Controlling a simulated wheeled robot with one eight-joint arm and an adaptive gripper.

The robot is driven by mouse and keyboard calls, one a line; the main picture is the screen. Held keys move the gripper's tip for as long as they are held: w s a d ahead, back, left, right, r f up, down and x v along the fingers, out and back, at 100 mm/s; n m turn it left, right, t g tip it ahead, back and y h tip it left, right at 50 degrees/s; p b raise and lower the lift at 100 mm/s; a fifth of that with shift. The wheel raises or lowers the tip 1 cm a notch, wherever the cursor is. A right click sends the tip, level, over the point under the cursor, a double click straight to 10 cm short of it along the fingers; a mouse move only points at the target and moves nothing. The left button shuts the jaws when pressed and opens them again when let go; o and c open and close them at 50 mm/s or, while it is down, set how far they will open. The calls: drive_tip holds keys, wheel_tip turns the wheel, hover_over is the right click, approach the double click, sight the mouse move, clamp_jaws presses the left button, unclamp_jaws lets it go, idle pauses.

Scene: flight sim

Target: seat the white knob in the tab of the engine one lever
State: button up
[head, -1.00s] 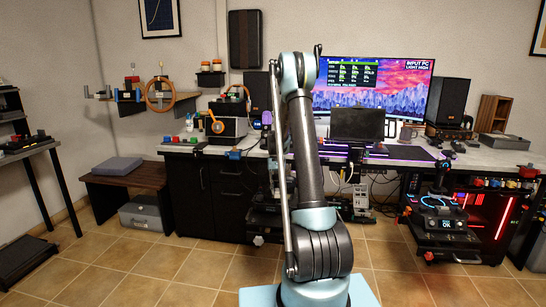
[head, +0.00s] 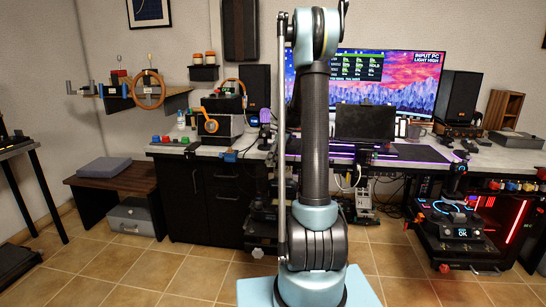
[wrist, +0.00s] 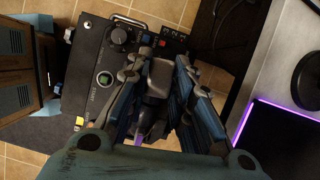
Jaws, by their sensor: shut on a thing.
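In the wrist view my gripper (wrist: 162,90) reaches away from the camera, its two jointed fingers closed in on a grey, block-shaped piece (wrist: 162,74). The piece sits between the fingertips, in shade, and I cannot tell whether it is the white knob. Darker parts below it are partly hidden by the fingers. I cannot make out the engine one lever or its tab in either view. In the head view my gripper is hidden; my arm stands upright in the middle.
A black control box (wrist: 85,72) with a dial (wrist: 119,36) and a green-lit button (wrist: 104,78) lies close left of the fingers. A wooden cabinet (wrist: 16,85) is farther left. The desk (head: 420,158) runs across the back. Tiled floor (head: 130,270) is open at left.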

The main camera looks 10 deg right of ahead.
drive_tip(key=shift+w+r+m+t, duration=0.3)
drive_tip(key=shift+r+m, duration=0.05)
drive_tip(key=shift+m, duration=0.15)
drive_tip(key=shift+w+d, duration=0.1)
drive_tip(key=shift+f, duration=3.45)
drive_tip(key=shift+f, duration=0.1)
drive_tip(key=o, duration=1)
drive_tip(key=shift+d, duration=0.1)
